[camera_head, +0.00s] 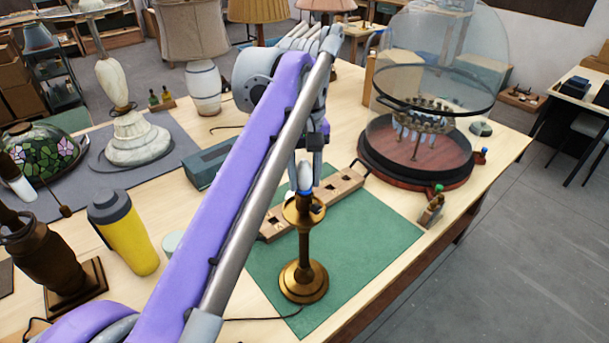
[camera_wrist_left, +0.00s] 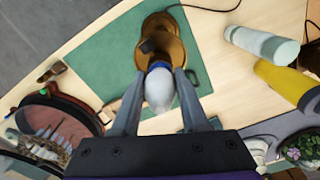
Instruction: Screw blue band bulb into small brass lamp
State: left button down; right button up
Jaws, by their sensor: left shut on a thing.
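The small brass lamp (camera_head: 304,250) stands upright on the green mat (camera_head: 375,245), and its upper end faces me in the left wrist view (camera_wrist_left: 172,40). The blue band bulb (camera_head: 304,177) is white and upright, directly over the lamp's top. In the left wrist view the bulb (camera_wrist_left: 159,90) sits between the fingers, its blue band against the lamp's socket end. My left gripper (camera_head: 305,168) is shut on the bulb from above. How deep the bulb's base sits in the socket is hidden. My right gripper is in neither view.
A wooden block with holes (camera_head: 340,190) lies behind the lamp. A glass dome on a dark red base (camera_head: 415,165) stands at the back right. A yellow bottle (camera_head: 130,235) and a teal box (camera_head: 208,165) are left of the mat. The mat's right part is clear.

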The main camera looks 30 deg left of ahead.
pick_arm(q)
jog(key=m, duration=0.6)
jog(key=shift+m, duration=0.9)
jog(key=m, duration=0.6)
jog(key=shift+a, duration=0.15)
jog(key=shift+m, duration=1)
jog(key=m, duration=0.5)
jog(key=shift+f, duration=0.1)
jog(key=shift+w+a+m, duration=0.1)
jog(key=shift+m, duration=1.4)
